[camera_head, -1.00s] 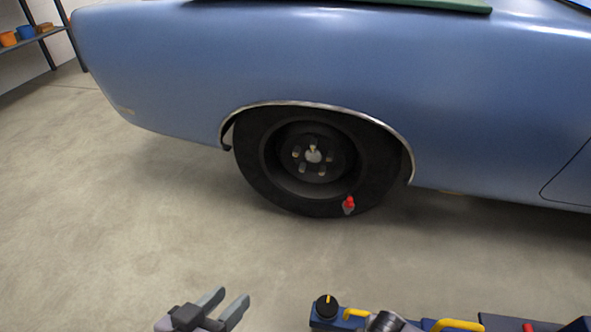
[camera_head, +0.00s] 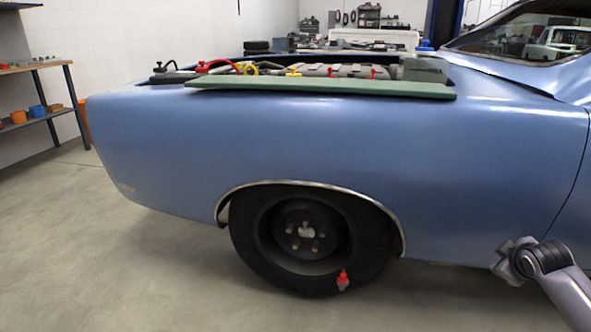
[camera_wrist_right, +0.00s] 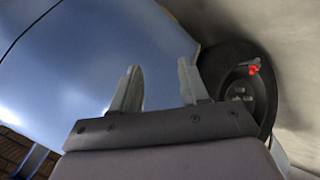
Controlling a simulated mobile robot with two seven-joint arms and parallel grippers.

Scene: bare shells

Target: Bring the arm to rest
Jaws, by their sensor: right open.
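My right gripper (camera_wrist_right: 160,82) is open in the right wrist view, with its two fingers apart and nothing between them. In that view it points towards the side of the blue car (camera_wrist_right: 75,55), with the wheel to the right of its fingers. In the head view, part of my right arm (camera_head: 545,265) comes in at the lower right, in front of the car's lower side. I cannot make out the right gripper's fingers there. My left gripper is not in view.
The blue car body (camera_head: 250,140) fills the middle. Its black wheel (camera_head: 252,230) has a small red-topped item (camera_head: 343,280) at its lower edge. A green strip (camera_head: 320,88) lies along the fender top. A shelf (camera_head: 35,68) stands left. Floor (camera_head: 90,260) is clear at lower left.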

